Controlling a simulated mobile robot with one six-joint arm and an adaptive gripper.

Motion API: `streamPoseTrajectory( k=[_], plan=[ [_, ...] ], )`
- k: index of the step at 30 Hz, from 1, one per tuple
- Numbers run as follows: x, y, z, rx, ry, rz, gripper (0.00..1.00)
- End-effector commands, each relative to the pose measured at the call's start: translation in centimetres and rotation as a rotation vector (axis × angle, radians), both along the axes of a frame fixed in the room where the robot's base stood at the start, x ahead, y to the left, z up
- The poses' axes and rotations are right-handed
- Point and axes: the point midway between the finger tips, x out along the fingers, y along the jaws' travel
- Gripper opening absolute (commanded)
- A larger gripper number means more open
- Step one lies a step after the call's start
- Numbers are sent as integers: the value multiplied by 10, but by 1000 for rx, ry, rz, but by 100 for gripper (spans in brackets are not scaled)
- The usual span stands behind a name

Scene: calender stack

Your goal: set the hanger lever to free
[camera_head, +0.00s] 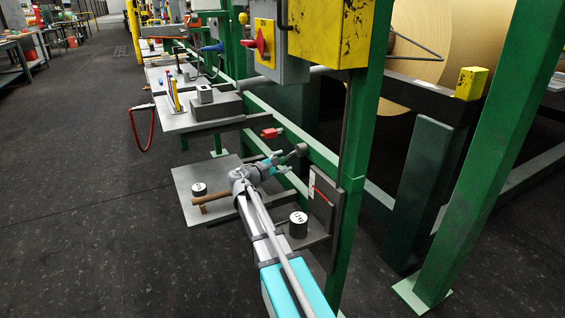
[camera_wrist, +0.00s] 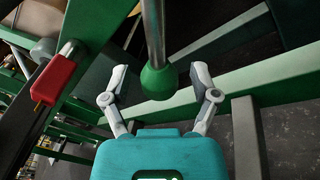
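A lever, a bare metal rod (camera_wrist: 153,28) with a green ball knob (camera_wrist: 158,82) at its end, shows in the middle of the wrist view. My gripper (camera_wrist: 161,84) is open, with one finger on each side of the knob. A gap shows between the knob and both fingers. In the head view my gripper (camera_head: 284,158) is by the green frame, where the lever is too small and covered to make out clearly. I cannot read any lever position marking.
A red handle (camera_wrist: 52,82) sits left of the gripper; it also shows in the head view (camera_head: 270,133). A green beam (camera_wrist: 258,84) runs behind the knob. Black cylinders (camera_head: 298,225) stand on grey shelves near my arm. A yellow box (camera_head: 330,35) hangs above.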

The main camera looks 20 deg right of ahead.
Motion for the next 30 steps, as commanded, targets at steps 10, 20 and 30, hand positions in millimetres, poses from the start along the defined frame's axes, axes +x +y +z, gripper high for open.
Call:
streamPoseTrajectory(
  k=[10,20,30],
  plan=[
    [0,1,0,0,0,0,7],
    [-1,0,-1,0,7,-1,0],
    [-11,-10,-6,-1,92,-15,0]
  ],
)
